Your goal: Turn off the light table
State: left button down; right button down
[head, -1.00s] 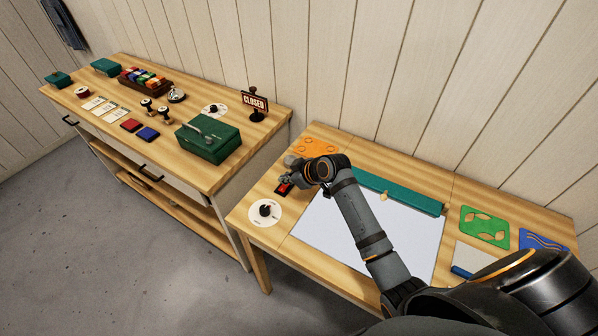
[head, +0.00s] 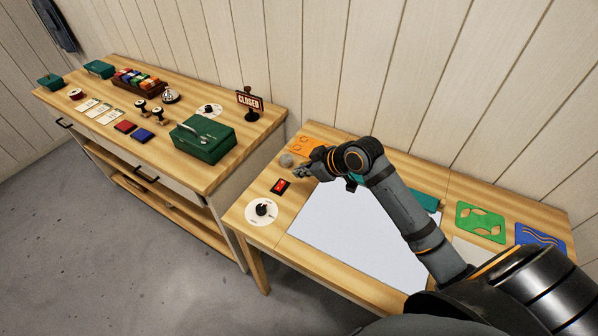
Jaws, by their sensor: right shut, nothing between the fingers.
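The light table's pale panel (head: 345,230) is set in the wooden table at the right and looks whitish grey; I cannot tell for sure whether it is lit. A red rocker switch in a black frame (head: 280,186) sits left of the panel, in plain view. A round white dial with a black knob (head: 262,210) lies nearer the front edge. My right gripper (head: 299,171) is shut and empty, a little behind and right of the switch, apart from it. My left gripper is out of view.
A small grey round object (head: 286,160) and an orange stencil (head: 308,146) lie behind the gripper. A teal bar (head: 425,200) is partly hidden by my arm. Green (head: 481,222) and blue (head: 541,238) stencils lie right. A CLOSED sign (head: 249,101) stands on the left bench.

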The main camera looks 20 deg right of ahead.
aim_at(280, 182)
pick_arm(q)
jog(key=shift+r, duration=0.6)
pick_arm(e)
jog(key=shift+w+d+r, duration=0.1)
jog(key=shift+w+d, duration=0.05)
jog(key=shift+d, duration=0.45)
